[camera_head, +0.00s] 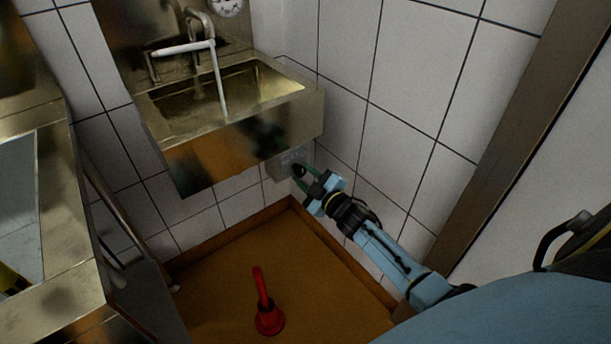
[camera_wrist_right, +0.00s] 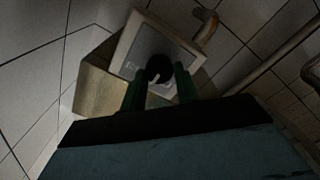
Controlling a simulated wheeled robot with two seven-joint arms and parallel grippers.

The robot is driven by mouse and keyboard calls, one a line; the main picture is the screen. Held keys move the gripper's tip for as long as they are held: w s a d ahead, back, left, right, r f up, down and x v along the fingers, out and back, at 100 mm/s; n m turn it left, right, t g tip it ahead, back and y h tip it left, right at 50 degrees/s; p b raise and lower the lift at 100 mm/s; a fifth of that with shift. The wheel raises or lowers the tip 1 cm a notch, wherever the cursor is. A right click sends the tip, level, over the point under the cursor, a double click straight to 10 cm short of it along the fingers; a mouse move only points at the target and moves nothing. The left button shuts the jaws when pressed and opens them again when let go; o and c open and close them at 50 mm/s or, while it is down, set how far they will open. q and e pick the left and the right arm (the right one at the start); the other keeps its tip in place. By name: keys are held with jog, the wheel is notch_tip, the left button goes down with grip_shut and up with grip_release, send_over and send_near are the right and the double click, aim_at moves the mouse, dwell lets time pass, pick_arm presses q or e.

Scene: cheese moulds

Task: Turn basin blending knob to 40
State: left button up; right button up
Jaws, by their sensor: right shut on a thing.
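The basin blending knob (camera_wrist_right: 159,70) is a small black round knob with a pale mark, on the front of a grey box. In the head view the knob (camera_head: 299,170) shows dark on the box (camera_head: 284,164) under the basin's right end. My right gripper (camera_head: 306,174) reaches it from the lower right. In the right wrist view its green fingers (camera_wrist_right: 159,88) stand on both sides of the knob, shut on it. The pale mark points down and slightly left in that view. The scale figures on the plate (camera_wrist_right: 131,64) are too dark to read. My left gripper is not in view.
A metal basin (camera_head: 200,155) with a tap (camera_head: 182,47) and running water is on the wall above the box. A round dial (camera_head: 226,5) is at the top. A metal counter (camera_head: 62,290) is at left. A pipe (camera_wrist_right: 207,27) runs behind the box.

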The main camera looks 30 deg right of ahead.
dwell(0.3)
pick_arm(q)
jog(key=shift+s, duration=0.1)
pick_arm(e)
jog(key=o, duration=0.9)
jog(key=shift+o, duration=0.2)
jog(key=shift+s, duration=0.15)
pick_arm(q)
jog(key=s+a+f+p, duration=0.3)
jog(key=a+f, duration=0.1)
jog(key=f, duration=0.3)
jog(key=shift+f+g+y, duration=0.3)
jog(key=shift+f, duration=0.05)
pick_arm(e)
jog(key=s+d, duration=0.1)
jog(key=s, duration=1.2)
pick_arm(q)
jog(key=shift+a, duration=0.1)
